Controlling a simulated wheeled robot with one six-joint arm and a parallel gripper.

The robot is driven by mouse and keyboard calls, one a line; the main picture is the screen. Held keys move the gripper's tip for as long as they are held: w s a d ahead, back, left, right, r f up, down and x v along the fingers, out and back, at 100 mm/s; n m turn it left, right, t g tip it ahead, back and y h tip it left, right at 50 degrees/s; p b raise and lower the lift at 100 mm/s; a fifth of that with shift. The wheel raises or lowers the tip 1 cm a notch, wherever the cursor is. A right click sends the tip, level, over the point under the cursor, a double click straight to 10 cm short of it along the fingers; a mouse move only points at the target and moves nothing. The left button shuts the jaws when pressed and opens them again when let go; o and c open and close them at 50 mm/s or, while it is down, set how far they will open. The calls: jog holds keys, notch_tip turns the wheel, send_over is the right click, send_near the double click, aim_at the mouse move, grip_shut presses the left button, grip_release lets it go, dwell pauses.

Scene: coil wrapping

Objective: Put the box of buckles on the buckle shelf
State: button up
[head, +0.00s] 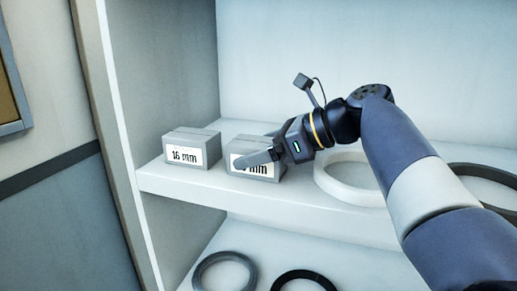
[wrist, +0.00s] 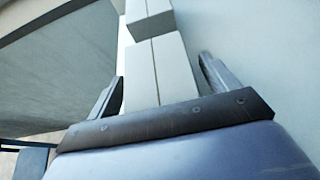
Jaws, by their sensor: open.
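Two grey boxes with white labels stand side by side on a white shelf (head: 300,212) in the head view. The left box (head: 187,158) reads "16 mm". The right box (head: 233,145) has a label ending in "mm", its number partly covered by my gripper (head: 262,156). In the wrist view my gripper (wrist: 160,88) is open, with one finger on each side of the nearer pale box (wrist: 172,70); a gap shows beside the right finger, and contact on the left is unclear. The farther box (wrist: 148,22) is beyond the fingertips.
A white ring (head: 326,184) lies on the same shelf just right of the right box, and a dark ring (head: 487,171) lies farther right. A grey ring (head: 200,272) and a black ring (head: 303,273) lie on the level below. An upright panel (head: 118,130) bounds the shelf at left.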

jog(key=shift+r, duration=0.1)
jog(key=shift+d+r, duration=0.15)
jog(key=shift+d, duration=0.05)
jog(key=v, duration=1.1)
jog(key=shift+s+d+r, duration=0.1)
jog(key=shift+s+d, duration=0.05)
jog(key=shift+d, duration=0.1)
dwell(1.0)
